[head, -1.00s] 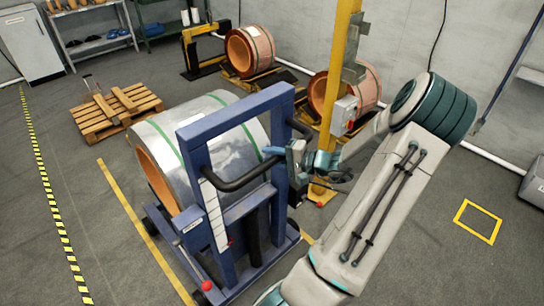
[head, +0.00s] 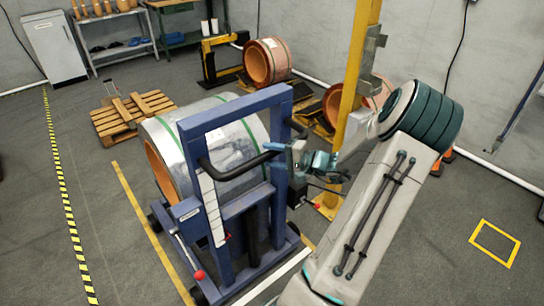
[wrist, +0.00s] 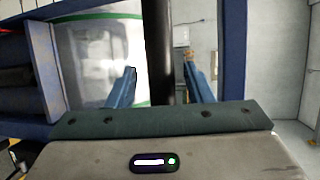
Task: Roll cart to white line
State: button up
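The cart (head: 275,180) has a blue upright frame, black curved handles and small wheels. It carries a large foil-wrapped roll (head: 167,133) with green bands and an orange-brown core. A white line (head: 270,277) lies on the floor beside the cart's near right base, partly hidden by my arm. My gripper (head: 290,157) is at the cart's black handle (head: 238,169). In the wrist view, the blue fingers of my gripper (wrist: 160,72) stand apart on either side of the black bar (wrist: 158,45), with visible gaps at both sides.
A yellow floor line (head: 150,227) runs left of the cart, and a yellow-black striped line (head: 68,200) farther left. A wooden pallet (head: 130,112) lies behind left. A yellow post (head: 358,70) and copper rolls (head: 267,62) stand behind. Open floor lies right, around a yellow square outline (head: 495,243).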

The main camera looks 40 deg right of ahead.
jog(key=shift+s+d+f, duration=0.1)
jog(key=shift+d+f, duration=0.05)
jog(key=shift+d, duration=0.05)
jog(key=b+v, duration=0.2)
jog(key=v, duration=1.1)
jog(key=shift+s+r, duration=0.25)
jog(key=shift+s, duration=0.05)
jog(key=shift+b, duration=0.3)
jog(key=d+r+b+x, duration=0.1)
jog(key=b+x, duration=0.3)
jog(key=x, duration=1.5)
jog(key=shift+w+b, duration=0.4)
jog(key=shift+w, duration=0.3)
jog(key=shift+d+f, duration=0.1)
